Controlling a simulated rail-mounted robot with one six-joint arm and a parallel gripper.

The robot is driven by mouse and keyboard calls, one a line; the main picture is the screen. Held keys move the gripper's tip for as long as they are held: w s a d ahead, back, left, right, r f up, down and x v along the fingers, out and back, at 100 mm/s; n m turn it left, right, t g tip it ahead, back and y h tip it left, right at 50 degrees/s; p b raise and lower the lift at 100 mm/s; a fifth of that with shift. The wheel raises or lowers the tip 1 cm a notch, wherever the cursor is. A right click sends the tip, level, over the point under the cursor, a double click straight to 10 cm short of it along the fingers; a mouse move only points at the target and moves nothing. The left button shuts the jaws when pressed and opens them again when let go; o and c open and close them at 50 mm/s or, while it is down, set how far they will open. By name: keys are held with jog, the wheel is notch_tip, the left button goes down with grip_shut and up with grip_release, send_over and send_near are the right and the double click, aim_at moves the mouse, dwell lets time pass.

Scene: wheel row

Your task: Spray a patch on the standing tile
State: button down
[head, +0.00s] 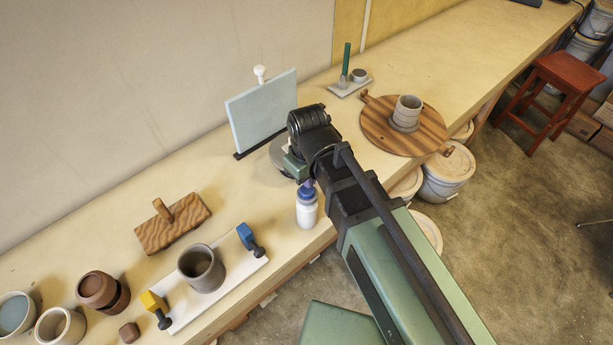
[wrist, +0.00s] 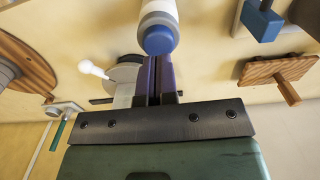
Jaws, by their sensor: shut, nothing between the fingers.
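The pale blue standing tile (head: 262,112) is upright in a dark base near the wall. The spray bottle (head: 307,212), white with a blue top, stands upright near the front edge of the bench. It also shows in the wrist view (wrist: 158,36), its blue top just past my fingers. My gripper (head: 307,184) is shut and empty at the bottle's top, with dark purple fingers together in the wrist view (wrist: 158,72). I cannot tell whether the fingertips touch the blue top. My arm hides part of the bench beside the tile.
A grey disc (head: 279,150) lies between tile and arm. A white board (head: 215,283) with a grey cup (head: 201,268) and clamps is left of the bottle. A wooden float (head: 172,222) lies behind it. A round wooden board (head: 433,132) with a cup is at right.

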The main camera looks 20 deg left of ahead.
aim_at(307, 191)
notch_tip(307, 191, up, 9)
jog(key=p, duration=0.7)
jog(key=shift+r, duration=0.1)
dwell(1.7)
jog(key=f+b, duration=1.2)
jog(key=shift+w+a+f, duration=0.15)
jog(key=shift+w+a, duration=0.1)
jog(key=shift+w, duration=0.1)
